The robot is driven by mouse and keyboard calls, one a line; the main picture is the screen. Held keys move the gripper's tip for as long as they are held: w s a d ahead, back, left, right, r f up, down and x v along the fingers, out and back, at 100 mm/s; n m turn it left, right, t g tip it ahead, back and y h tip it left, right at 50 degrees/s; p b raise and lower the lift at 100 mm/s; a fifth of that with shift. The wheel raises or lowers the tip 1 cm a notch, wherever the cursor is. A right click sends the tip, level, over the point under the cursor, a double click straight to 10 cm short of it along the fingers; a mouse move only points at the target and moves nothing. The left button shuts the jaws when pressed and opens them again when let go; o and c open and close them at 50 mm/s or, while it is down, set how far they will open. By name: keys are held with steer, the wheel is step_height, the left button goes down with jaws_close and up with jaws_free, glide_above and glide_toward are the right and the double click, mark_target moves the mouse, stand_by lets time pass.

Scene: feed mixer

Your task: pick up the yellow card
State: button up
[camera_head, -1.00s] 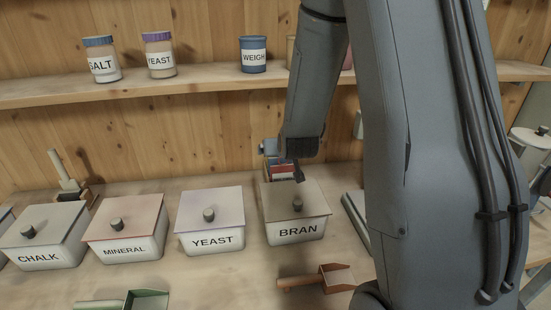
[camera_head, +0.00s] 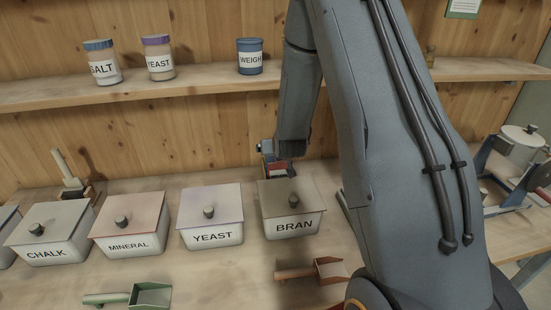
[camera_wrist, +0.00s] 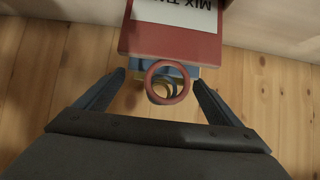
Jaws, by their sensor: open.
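In the wrist view a red card (camera_wrist: 172,42) with a white label, its printing upside down, is nearest, with a red ring (camera_wrist: 149,83) at its end. A blue card (camera_wrist: 200,71) shows behind it. A yellow ring (camera_wrist: 171,88), apparently the yellow card's, shows through and behind the red ring; the rest of the yellow card is hidden. My gripper (camera_wrist: 160,85) is open, its fingers on either side of the rings with nothing gripped. In the head view the red card (camera_head: 278,168) shows behind the BRAN bin, beside my gripper, whose fingertips are hard to make out.
The lidded BRAN bin (camera_head: 292,212) stands just in front of the cards, with the YEAST bin (camera_head: 212,218) to its left. A scoop (camera_head: 328,270) lies in front. A shelf (camera_head: 200,90) with jars runs above. A mixer-like device (camera_head: 515,155) is at right.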

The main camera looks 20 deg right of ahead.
steer(key=c, duration=1.4)
steer(key=shift+w+r, duration=0.1)
steer(key=shift+r, duration=0.1)
